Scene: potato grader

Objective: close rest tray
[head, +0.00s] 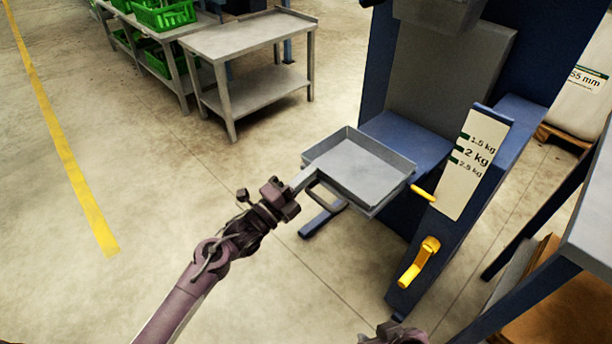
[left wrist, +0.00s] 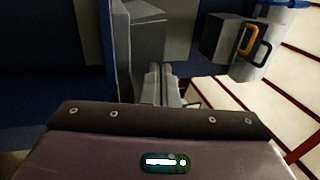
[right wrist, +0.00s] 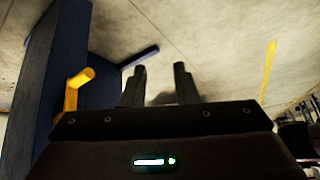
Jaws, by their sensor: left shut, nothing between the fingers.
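The rest tray (head: 385,192) is a shallow grey tray with a raised rim, sticking out from the front of the blue grader (head: 400,140) in the head view. A dark loop handle (head: 326,197) hangs at its near left side. My left gripper (head: 314,172) is at the tray's left corner, its fingers reaching over or against the rim; contact cannot be told. Its fingers also show pressed together in the left wrist view (left wrist: 161,84). My right gripper is cut off at the bottom edge of the head view; in the right wrist view its fingers (right wrist: 159,86) are apart and empty.
A yellow handle (head: 423,193) and a yellow lever (head: 420,262) stick out right of the tray, by a weight scale sign (head: 464,165). A grey table (head: 250,38) stands behind left, green crates (head: 165,14) beyond. A bench (head: 590,215) stands at right. The floor at left is clear.

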